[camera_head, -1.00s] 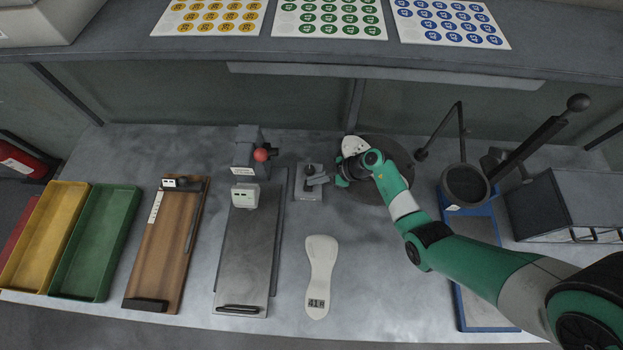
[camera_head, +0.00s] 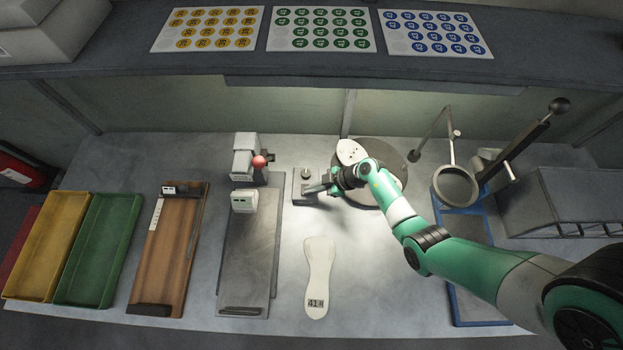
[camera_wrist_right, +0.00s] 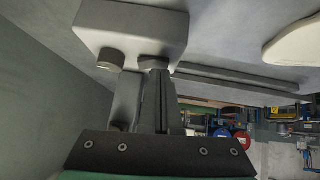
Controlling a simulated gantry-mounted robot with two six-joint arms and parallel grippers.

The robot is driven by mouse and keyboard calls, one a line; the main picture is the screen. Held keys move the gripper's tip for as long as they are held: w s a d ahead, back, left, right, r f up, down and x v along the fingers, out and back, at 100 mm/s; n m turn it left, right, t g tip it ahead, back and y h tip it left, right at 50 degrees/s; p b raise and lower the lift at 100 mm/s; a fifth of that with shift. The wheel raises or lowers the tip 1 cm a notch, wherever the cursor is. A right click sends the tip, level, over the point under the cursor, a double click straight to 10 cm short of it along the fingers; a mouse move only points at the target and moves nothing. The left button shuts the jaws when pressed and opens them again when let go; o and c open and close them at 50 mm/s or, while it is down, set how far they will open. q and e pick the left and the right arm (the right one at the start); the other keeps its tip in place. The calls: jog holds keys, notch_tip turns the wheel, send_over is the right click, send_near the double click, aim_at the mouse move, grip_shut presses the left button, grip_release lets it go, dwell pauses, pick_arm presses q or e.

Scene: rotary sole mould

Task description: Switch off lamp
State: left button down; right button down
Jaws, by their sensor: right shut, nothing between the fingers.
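A round lamp head (camera_head: 455,187) on a thin jointed arm stands at the right of the bench in the head view. In the wrist view the shut fingers (camera_wrist_right: 155,75) reach up to the box (camera_wrist_right: 130,28), close to one of two round knobs (camera_wrist_right: 110,60); contact is unclear. My left gripper is not in view.
The turntable (camera_head: 397,160) is partly behind my right arm. A sole (camera_head: 319,270) lies in front of the box. A stand with a red ball (camera_head: 259,162) is to the left. A black-knobbed lever (camera_head: 540,130) rises at the right.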

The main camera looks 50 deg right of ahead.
jog(key=r+p, duration=0.5)
jog(key=shift+s+a+r+p, duration=0.1)
jog(key=shift+a+p, duration=0.1)
jog(key=shift+p, duration=0.15)
jog(key=s+p+v, duration=0.1)
jog(key=p+v, duration=0.1)
jog(key=v, duration=0.7)
jog(key=shift+f+p, duration=0.35)
jog(key=shift+p, duration=0.05)
jog(key=shift+w, duration=0.1)
